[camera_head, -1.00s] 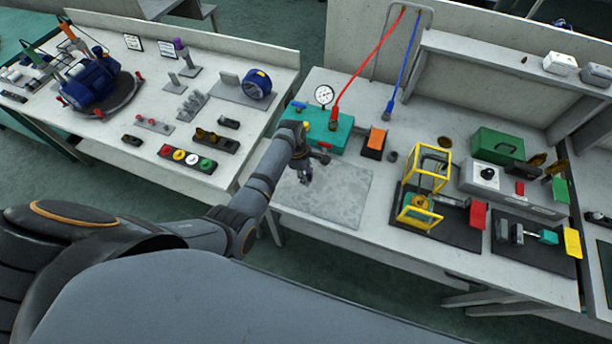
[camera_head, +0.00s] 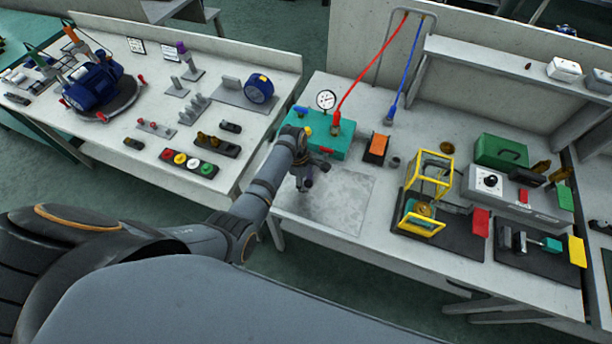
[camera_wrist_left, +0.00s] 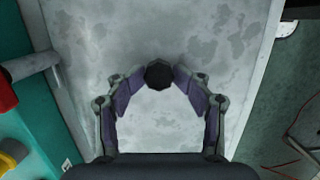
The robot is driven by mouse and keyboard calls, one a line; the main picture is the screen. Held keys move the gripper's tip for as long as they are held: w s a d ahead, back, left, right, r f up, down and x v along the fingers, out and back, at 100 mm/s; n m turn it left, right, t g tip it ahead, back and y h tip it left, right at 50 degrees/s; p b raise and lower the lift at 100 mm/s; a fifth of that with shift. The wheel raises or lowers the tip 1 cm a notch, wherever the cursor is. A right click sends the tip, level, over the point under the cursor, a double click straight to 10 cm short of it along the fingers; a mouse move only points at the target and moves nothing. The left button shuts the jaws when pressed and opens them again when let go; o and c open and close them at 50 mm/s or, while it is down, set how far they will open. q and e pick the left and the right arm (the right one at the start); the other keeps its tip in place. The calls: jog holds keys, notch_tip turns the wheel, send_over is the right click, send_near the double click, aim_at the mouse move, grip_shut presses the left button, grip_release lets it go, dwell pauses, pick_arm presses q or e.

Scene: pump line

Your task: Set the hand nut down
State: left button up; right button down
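The hand nut (camera_wrist_left: 159,73) is a small dark, many-sided piece, seen from above in the left wrist view. It sits between the two fingertips of my left gripper (camera_wrist_left: 158,77), which are closed in on its sides. In the head view my left gripper (camera_head: 304,182) points down over the left part of a grey mottled plate (camera_head: 340,205) on the bench. The nut is too small and dark there to make out clearly. Whether it touches the plate cannot be told. My right gripper is not in view.
A teal box (camera_head: 334,146) with a gauge (camera_head: 326,100) and a red hose stands behind the gripper. An orange-topped block (camera_head: 377,146) and a yellow frame (camera_head: 430,177) stand to the right. The plate's right part is clear.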

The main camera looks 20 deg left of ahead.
pick_arm(q)
notch_tip(320, 180, up, 13)
jog(key=a, duration=0.2)
jog(key=shift+w+a+f, duration=0.15)
jog(key=shift+w, duration=0.05)
